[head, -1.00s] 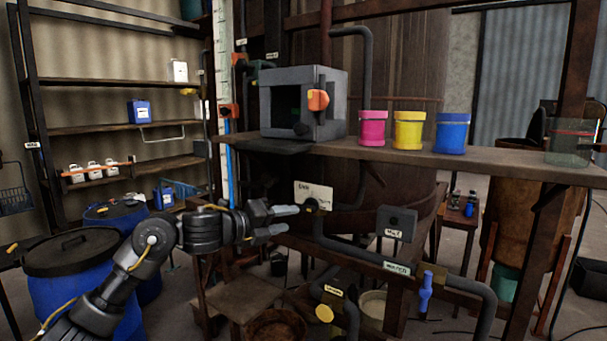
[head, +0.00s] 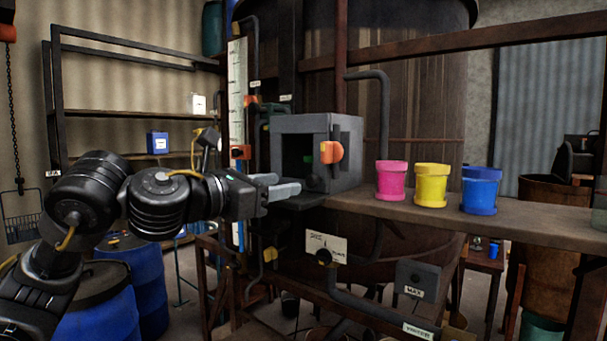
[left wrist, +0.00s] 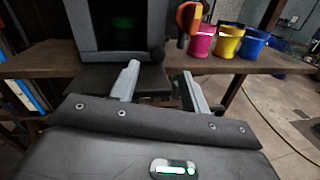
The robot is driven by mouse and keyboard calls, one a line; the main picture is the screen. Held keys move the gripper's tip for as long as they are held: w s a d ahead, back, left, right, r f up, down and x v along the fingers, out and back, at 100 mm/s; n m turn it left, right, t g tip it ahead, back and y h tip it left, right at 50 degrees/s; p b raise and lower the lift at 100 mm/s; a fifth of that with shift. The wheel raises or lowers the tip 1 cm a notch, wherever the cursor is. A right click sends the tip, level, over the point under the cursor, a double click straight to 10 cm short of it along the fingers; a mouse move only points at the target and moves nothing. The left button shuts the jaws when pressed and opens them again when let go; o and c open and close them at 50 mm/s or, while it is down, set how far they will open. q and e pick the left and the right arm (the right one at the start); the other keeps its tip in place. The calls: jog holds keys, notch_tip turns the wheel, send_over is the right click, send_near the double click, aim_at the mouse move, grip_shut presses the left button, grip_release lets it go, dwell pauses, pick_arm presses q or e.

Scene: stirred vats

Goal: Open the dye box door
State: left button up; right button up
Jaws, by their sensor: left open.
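The grey dye box (head: 318,123) stands on the wooden shelf, left of the buckets; it also shows in the left wrist view (left wrist: 83,25). Its front is dark, with something green behind it; I cannot tell whether a door panel covers it. An orange handle (head: 331,152) sits at the front's right side and shows in the left wrist view (left wrist: 189,17). My left gripper (head: 284,184) is open and empty, in front of the box and low, near a flat dark plate (left wrist: 95,80) before its base. My right gripper is not in view.
Pink (head: 391,182), yellow (head: 432,187) and blue (head: 480,192) buckets stand right of the box on the shelf (head: 400,208). A dark pipe (head: 385,110) rises behind the box. Blue drums (head: 145,280) stand lower left. A post with an orange fitting (head: 240,152) is left of the box.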

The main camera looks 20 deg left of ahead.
aim_at(309, 181)
pick_arm(q)
jog(key=p+x, duration=0.1)
jog(key=x, duration=0.3)
jog(key=shift+w+d+f, duration=0.1)
jog(key=shift+w, duration=0.3)
jog(key=shift+p+x, duration=0.7)
jog(key=shift+x, duration=0.75)
jog(key=shift+w+d+f, duration=0.1)
jog(key=shift+w, duration=0.1)
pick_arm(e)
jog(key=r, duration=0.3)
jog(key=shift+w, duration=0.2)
pick_arm(q)
jog(key=shift+w, duration=0.1)
jog(key=shift+c, duration=0.4)
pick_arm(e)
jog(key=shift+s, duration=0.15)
pick_arm(q)
grip_shut()
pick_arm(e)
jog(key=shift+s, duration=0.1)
